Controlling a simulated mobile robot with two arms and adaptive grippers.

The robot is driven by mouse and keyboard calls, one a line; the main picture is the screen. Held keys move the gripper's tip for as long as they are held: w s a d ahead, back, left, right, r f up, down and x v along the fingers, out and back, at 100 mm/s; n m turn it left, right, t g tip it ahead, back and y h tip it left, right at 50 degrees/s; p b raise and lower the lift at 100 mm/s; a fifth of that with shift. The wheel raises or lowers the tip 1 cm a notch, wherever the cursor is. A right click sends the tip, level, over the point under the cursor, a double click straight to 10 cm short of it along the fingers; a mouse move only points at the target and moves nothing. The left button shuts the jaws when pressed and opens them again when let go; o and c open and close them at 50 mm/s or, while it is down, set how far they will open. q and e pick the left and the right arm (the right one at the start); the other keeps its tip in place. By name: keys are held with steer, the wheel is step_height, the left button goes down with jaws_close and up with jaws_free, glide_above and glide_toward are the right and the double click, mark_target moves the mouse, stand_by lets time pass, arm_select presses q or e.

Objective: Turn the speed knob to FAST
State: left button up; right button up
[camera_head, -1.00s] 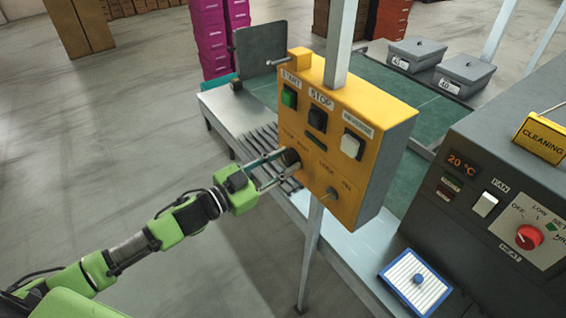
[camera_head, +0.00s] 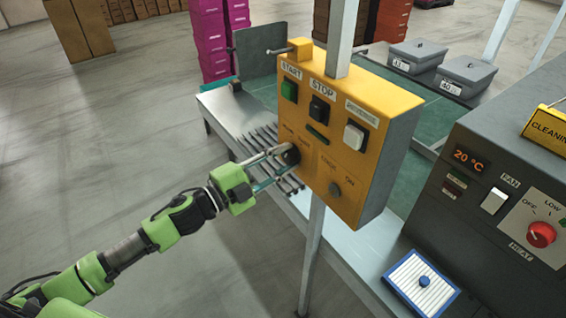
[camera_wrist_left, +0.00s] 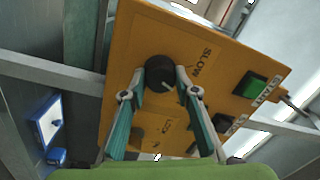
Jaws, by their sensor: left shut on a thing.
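The speed knob (camera_head: 291,155) is black and round, on the lower left of the yellow control box (camera_head: 371,100). My left gripper (camera_head: 285,158) reaches it from the left and is shut on it. In the left wrist view the knob (camera_wrist_left: 160,73) sits between the two fingertips of my left gripper (camera_wrist_left: 161,80), with a pale pointer line on its face. The word SLOW shows on the panel beside it; the FAST mark cannot be made out. My right gripper is not in view.
A grey machine with a red dial (camera_head: 541,234) stands at the right.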

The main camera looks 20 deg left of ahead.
arm_select(q)
steer(key=shift+f+m+b, duration=0.1)
steer(key=shift+m+b, duration=0.35)
steer(key=shift+m, duration=0.85)
steer(key=o, duration=1.1)
steer(key=shift+s+a+f, duration=0.1)
steer(key=shift+s+a, duration=0.2)
steer(key=shift+s, duration=0.1)
steer(key=v, duration=1.1)
